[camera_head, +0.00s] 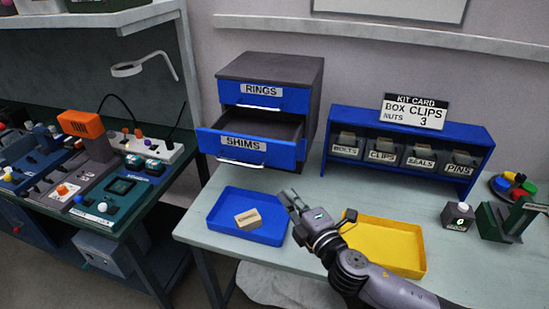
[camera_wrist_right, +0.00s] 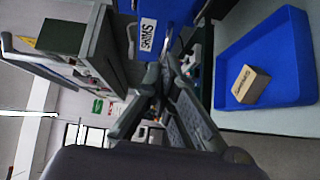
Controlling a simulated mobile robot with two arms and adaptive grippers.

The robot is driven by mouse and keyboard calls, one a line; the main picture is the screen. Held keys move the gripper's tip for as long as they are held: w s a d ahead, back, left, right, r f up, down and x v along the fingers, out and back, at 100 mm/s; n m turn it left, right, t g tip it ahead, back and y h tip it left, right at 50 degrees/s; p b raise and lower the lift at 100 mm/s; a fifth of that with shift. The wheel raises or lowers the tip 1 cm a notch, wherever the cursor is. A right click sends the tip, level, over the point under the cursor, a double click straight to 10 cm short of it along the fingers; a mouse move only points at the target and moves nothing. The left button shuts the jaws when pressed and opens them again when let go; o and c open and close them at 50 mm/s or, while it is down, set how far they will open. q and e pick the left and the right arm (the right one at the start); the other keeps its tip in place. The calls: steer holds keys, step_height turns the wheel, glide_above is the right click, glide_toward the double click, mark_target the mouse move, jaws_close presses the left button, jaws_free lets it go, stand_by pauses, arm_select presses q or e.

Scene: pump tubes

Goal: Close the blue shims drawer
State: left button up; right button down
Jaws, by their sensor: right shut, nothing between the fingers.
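The blue shims drawer (camera_head: 246,146) is pulled out of the dark cabinet (camera_head: 271,68), and its visible inside looks empty. Its front carries a SHIMS label and a pale handle (camera_head: 240,162). The drawer front also shows at the top of the right wrist view (camera_wrist_right: 165,12). My right gripper (camera_head: 288,199) is shut and empty. It is in front of and below the drawer, to its right, beside the blue tray, and apart from the drawer front. In the wrist view its fingers (camera_wrist_right: 163,72) come together below the SHIMS label. My left gripper is not in view.
The closed RINGS drawer (camera_head: 262,96) is above. The blue tray (camera_head: 222,224) holds a small labelled tan box (camera_head: 248,218). A yellow tray (camera_head: 405,268) lies partly behind my right arm. A blue bin rack (camera_head: 403,125) stands right of the cabinet, with clear table between.

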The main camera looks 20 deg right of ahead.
steer(key=p, duration=0.3)
glide_toward(265, 152)
steer(key=w+a, duration=0.2)
steer(key=a, duration=0.1)
steer(key=w+d, duration=0.1)
steer(key=w+d+p, duration=0.1)
steer(key=shift+w+d+f+n, duration=0.1)
steer(key=shift+w+d+n, duration=0.05)
steer(key=shift+w+n, duration=0.2)
